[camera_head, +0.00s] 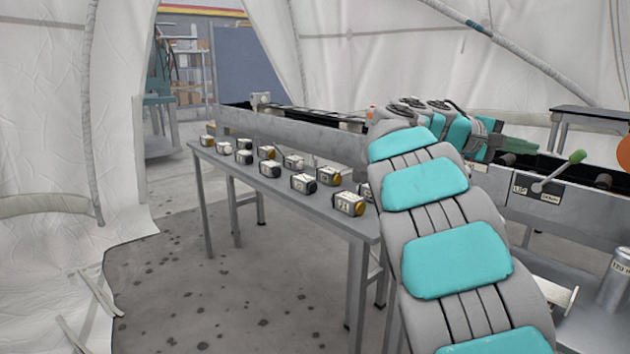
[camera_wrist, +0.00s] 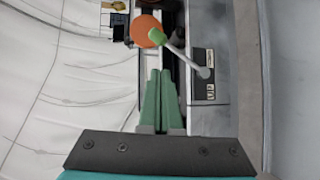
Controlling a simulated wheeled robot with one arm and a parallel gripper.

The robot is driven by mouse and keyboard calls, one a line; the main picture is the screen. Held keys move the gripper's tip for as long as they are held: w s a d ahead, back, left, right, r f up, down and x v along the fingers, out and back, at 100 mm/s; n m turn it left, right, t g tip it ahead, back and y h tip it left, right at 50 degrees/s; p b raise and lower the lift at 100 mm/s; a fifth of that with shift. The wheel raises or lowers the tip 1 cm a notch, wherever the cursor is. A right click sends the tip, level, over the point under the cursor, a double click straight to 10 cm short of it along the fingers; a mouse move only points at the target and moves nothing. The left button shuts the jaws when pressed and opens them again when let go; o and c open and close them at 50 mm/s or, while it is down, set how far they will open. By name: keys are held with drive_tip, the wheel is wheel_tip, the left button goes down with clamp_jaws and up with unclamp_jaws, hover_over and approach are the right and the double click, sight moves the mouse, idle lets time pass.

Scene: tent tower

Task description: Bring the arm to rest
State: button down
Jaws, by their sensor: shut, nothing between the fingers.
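My arm, grey with teal pads, rises from the bottom right of the head view and bends at the conveyor. My gripper (camera_head: 520,146) has green fingers and points to the right above the conveyor in the head view. In the wrist view my gripper (camera_wrist: 160,75) shows its two green fingers side by side, shut and empty. A lever with a green knob (camera_head: 577,157) stands on the conveyor's front panel, right of the gripper. The lever's green knob (camera_wrist: 157,37) also shows beyond the fingertips in the wrist view.
A grey table (camera_head: 207,165) with several small block-shaped units runs along the conveyor (camera_head: 300,134). An orange round thing (camera_head: 624,154) is at the right edge; an orange disc (camera_wrist: 146,28) shows in the wrist view. A metal cylinder (camera_head: 615,280) stands lower right. The floor at left is open.

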drive_tip(key=s+a+f+g+y, duration=0.1)
drive_tip(key=s+a+f+y, duration=0.25)
drive_tip(key=s+f, duration=0.6)
drive_tip(key=s+a+f+g+y, duration=0.1)
drive_tip(key=s+a+f+y, duration=0.25)
drive_tip(key=s+f, duration=0.6)
drive_tip(key=s+a+f+y, duration=0.4)
drive_tip(key=s+a+f, duration=0.4)
drive_tip(key=s+a, duration=0.2)
drive_tip(key=s+a+f+m+g+y, duration=0.1)
drive_tip(key=s+a+f+y, duration=0.3)
drive_tip(key=s+a+f, duration=0.4)
drive_tip(key=s+a, duration=0.1)
drive_tip(key=s, duration=0.3)
drive_tip(key=shift+s+a+m+y, duration=0.3)
drive_tip(key=shift+s+a+y, duration=0.05)
drive_tip(key=shift+s+y, duration=0.05)
